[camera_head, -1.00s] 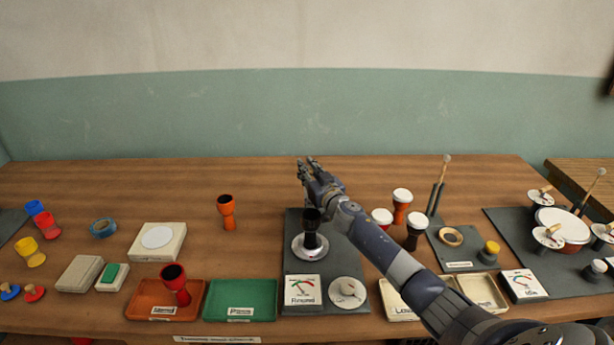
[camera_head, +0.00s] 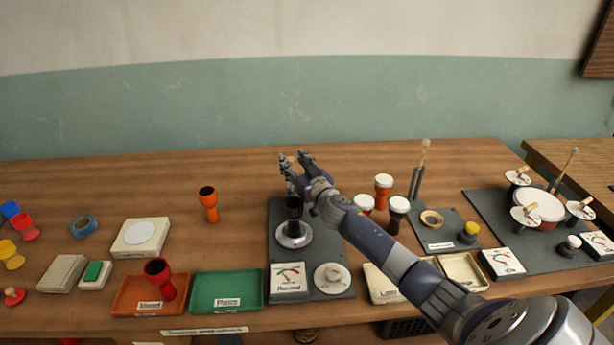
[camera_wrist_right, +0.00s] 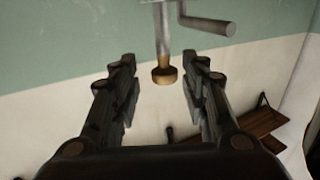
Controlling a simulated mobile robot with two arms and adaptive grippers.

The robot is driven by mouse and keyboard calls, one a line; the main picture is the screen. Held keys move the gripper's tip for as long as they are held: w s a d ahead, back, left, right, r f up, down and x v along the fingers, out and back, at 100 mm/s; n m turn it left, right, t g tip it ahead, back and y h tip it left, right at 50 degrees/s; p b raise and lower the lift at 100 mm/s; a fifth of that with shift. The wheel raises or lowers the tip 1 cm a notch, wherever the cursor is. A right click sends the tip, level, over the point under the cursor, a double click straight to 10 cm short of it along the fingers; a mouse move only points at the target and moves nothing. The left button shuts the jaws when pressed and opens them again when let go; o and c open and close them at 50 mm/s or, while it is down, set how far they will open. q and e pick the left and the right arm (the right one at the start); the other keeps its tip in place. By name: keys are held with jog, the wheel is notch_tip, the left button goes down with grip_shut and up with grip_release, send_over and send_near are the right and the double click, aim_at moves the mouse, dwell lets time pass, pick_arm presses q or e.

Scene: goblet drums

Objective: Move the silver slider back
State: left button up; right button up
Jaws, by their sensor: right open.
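The right gripper (camera_head: 294,164) is open, at the back of a dark grey board (camera_head: 330,262). In the right wrist view, the open fingers (camera_wrist_right: 160,85) stand either side of a silver rod (camera_wrist_right: 162,35) with a brass-coloured tip (camera_wrist_right: 164,75). A silver side handle (camera_wrist_right: 207,22) sticks out beside it. No contact with the fingers shows. I cannot tell which part is the silver slider. The left gripper is out of view.
Orange (camera_head: 135,307) and green (camera_head: 227,304) trays lie left. Several drums, including a white-topped orange one (camera_head: 383,188), stand close right of my arm. The table behind the gripper is clear.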

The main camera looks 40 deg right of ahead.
jog(key=s+a, duration=0.1)
jog(key=s, duration=0.8)
jog(key=shift+s+a, duration=0.15)
